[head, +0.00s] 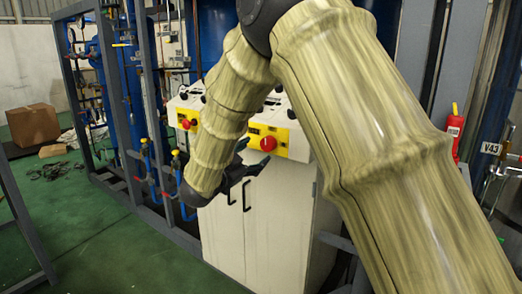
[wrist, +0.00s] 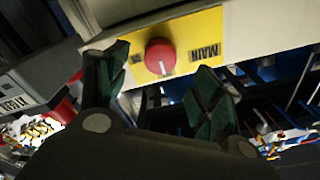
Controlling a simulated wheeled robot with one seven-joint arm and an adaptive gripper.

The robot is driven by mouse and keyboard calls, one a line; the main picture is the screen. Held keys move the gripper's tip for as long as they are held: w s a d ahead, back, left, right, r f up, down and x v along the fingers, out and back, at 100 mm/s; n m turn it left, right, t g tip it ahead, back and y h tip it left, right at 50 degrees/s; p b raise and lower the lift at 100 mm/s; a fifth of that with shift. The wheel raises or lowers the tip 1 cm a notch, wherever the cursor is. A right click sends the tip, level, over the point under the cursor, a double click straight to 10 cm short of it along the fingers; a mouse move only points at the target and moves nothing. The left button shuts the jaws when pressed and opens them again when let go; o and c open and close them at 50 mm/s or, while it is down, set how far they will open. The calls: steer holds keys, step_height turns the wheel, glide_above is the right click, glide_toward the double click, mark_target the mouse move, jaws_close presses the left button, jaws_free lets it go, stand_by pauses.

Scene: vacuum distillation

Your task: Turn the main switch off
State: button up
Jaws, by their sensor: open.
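The main switch (head: 268,144) is a round red knob on a yellow plate on the front of a white control cabinet. In the wrist view the red knob (wrist: 160,57) sits beside the printed word MAIN, with a pale mark near its lower edge. My gripper (head: 256,163) is in front of the panel, just below and left of the knob. In the wrist view my gripper (wrist: 163,92) is open, its two dark green fingers on either side of the knob.
A second red knob (head: 185,124) on yellow sits on the panel to the left. The cabinet doors with black handles (head: 247,195) are below. Blue pipes and a grey frame (head: 122,120) stand at left. A red extinguisher (head: 454,132) is at right.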

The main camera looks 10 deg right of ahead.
steer(key=shift+v, duration=2.55)
steer(key=s+d+f+n+y+p, duration=0.1)
steer(key=d+f+n+y, duration=0.15)
steer(key=f, duration=0.75)
steer(key=d+f+n+y+p, duration=0.1)
steer(key=d+f+n+y, duration=0.2)
steer(key=f, duration=0.6)
steer(key=s+d+f+n+g+y+p, duration=0.1)
steer(key=s+f+n+y, duration=0.15)
steer(key=s+f, duration=0.4)
steer(key=s+f+n+g+y+p, duration=0.1)
steer(key=s+f+n+y, duration=0.15)
steer(key=f, duration=0.75)
steer(key=s+d+f+n+g+y+p, duration=0.1)
steer(key=s+f+n+g, duration=0.1)
steer(key=s+f, duration=0.45)
steer(key=s+d+f+n+g+y+p, duration=0.15)
steer(key=s+f, duration=0.25)
steer(key=s, duration=0.6)
steer(key=s+f+n+g, duration=0.1)
steer(key=s+f+g, duration=0.1)
steer(key=s, duration=1)
steer(key=s+f+n+g+y, duration=0.1)
steer(key=s+f+g, duration=0.2)
steer(key=s, duration=0.9)
steer(key=shift+d+g+p, duration=0.3)
steer(key=shift+g, duration=0.65)
steer(key=shift+c, duration=0.2)
